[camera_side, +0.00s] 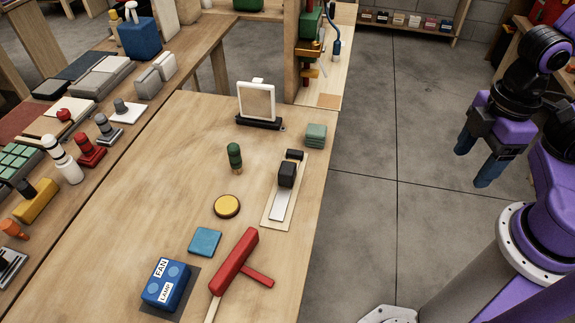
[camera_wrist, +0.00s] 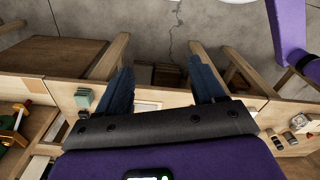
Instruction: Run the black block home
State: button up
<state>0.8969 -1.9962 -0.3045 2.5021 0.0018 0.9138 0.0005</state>
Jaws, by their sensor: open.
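The black block (camera_side: 287,174) sits on a narrow light wooden board (camera_side: 270,212) with a white strip (camera_side: 283,204) along it. It stands toward the far end of the strip, close to a small black end piece (camera_side: 294,155). I cannot tell whether the two touch. My gripper (camera_side: 475,163) is open and empty, well to the right of the table over the floor, fingers pointing down. In the wrist view my gripper's two blue fingers (camera_wrist: 162,88) are spread apart. I cannot make out the black block there; the gripper body covers much of the table.
Around the board stand a teal stack (camera_side: 316,136), a green peg (camera_side: 235,157), a yellow disc (camera_side: 227,206), a blue square (camera_side: 205,241), a red T-shaped tool (camera_side: 237,264) and a blue FAN/LAMP box (camera_side: 166,285). A framed panel (camera_side: 257,103) stands behind. Floor between gripper and table is clear.

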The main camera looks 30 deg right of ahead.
jog(key=m, duration=2.2)
send_over(287, 168)
notch_tip(287, 168, down, 5)
notch_tip(287, 168, down, 17)
jog(key=shift+r, duration=0.15)
grip_shut()
jog(key=s+a, duration=0.6)
jog(key=shift+s+a, duration=0.3)
jog(key=shift+a, duration=0.1)
